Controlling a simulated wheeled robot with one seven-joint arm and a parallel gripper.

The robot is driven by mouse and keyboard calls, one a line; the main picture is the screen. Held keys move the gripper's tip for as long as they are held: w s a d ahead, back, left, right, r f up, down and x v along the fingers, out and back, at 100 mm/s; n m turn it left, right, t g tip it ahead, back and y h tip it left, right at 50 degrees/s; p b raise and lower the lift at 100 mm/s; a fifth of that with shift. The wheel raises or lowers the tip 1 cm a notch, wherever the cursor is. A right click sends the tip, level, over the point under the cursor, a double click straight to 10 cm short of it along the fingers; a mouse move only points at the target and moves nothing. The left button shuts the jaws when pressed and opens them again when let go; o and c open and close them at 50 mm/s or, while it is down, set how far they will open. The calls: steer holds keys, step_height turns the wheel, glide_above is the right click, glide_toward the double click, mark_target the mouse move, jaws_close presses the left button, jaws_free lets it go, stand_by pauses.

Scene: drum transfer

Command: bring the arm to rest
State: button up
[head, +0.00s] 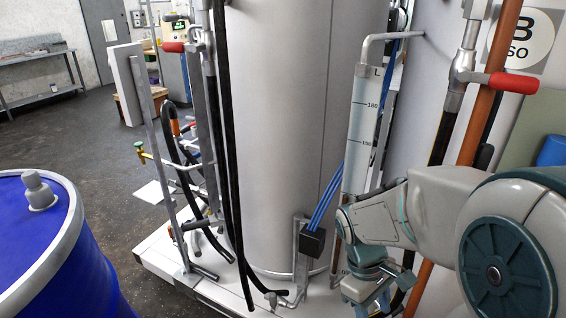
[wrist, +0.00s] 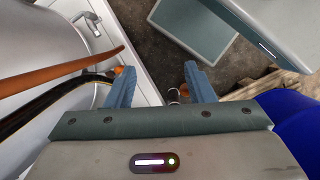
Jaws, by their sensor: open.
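My arm reaches in from the right of the head view and bends down in front of the white tank skid. Its wrist is low near the bottom edge, and the fingers are not clear there. In the wrist view my gripper (wrist: 158,70) has its two blue fingers spread apart. Nothing is held between them; floor and a white platform edge show beyond.
A blue drum (head: 70,260) stands at lower left in the head view. A tall white tank (head: 280,130) on a white base (head: 165,262) carries hoses and red-handled valves. In the wrist view an orange pipe (wrist: 60,72) and black hose (wrist: 50,100) run close left of the fingers.

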steer(key=s+a+r+m+t+y+p, duration=0.2)
steer(key=r+m+t+p, duration=0.3)
steer(key=r, duration=0.8)
steer(key=a+m, duration=0.1)
steer(key=m, duration=0.1)
steer(key=shift+r+m+t+y, duration=0.3)
steer(key=shift+r+m+y, duration=0.05)
steer(key=shift+m+y, duration=0.05)
